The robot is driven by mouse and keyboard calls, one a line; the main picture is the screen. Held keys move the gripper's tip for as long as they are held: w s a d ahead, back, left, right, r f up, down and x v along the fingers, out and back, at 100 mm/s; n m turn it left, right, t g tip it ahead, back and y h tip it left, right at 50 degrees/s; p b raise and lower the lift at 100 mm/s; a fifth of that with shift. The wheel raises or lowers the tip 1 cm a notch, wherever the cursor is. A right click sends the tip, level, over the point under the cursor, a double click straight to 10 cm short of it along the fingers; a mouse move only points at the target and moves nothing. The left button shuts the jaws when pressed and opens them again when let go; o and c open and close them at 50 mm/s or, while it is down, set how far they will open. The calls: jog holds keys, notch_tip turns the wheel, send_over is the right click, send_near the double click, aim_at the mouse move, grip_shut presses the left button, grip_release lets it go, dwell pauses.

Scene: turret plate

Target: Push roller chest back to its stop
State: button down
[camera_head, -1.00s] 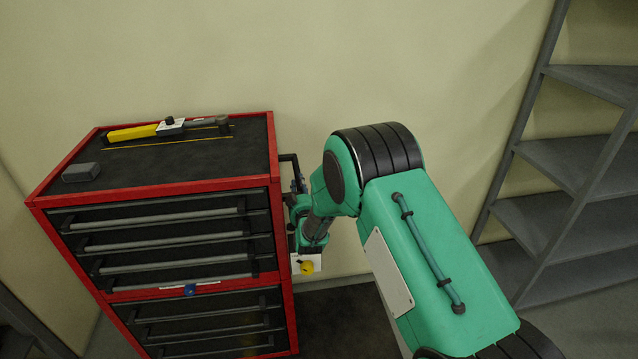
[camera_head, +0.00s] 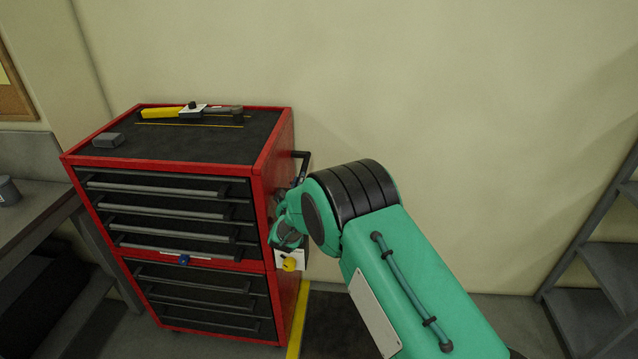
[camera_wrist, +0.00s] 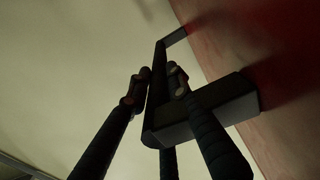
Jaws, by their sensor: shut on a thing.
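The red roller chest (camera_head: 267,187) stands upright against the pale wall at the left of the head view, with dark drawers and grey drawer pulls. Its dark side handle (camera_head: 302,155) sticks out from the right side. In the wrist view the handle's bar (camera_wrist: 158,90) runs between my fingers. My gripper (camera_wrist: 156,86) is shut on this bar. In the head view my gripper is mostly hidden behind my green arm, beside the chest. The stop is not clearly seen.
A yellow-handled tool (camera_head: 165,113) and a grey block (camera_head: 108,140) lie on the chest top. A bench (camera_head: 40,212) stands close at left. A yellow floor line (camera_head: 298,320) and dark mat (camera_head: 340,325) lie to the right. Grey shelves (camera_head: 610,250) stand far right.

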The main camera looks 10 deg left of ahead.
jog(key=shift+w+a+r, duration=0.1)
jog(key=shift+a+r, duration=0.2)
jog(key=shift+a, duration=0.6)
jog(key=shift+a+r, duration=0.25)
jog(key=shift+a, duration=0.65)
jog(key=shift+w+a+r, duration=0.1)
jog(key=shift+a+r, duration=0.2)
jog(key=shift+a, duration=0.6)
jog(key=c, duration=1.6)
grip_release()
jog(key=shift+a, duration=0.1)
jog(key=shift+o, duration=0.2)
jog(key=shift+f, duration=0.1)
jog(key=shift+s+f, duration=0.15)
jog(key=s, duration=1.2)
jog(key=shift+d+f, duration=0.15)
jog(key=shift+d, duration=0.15)
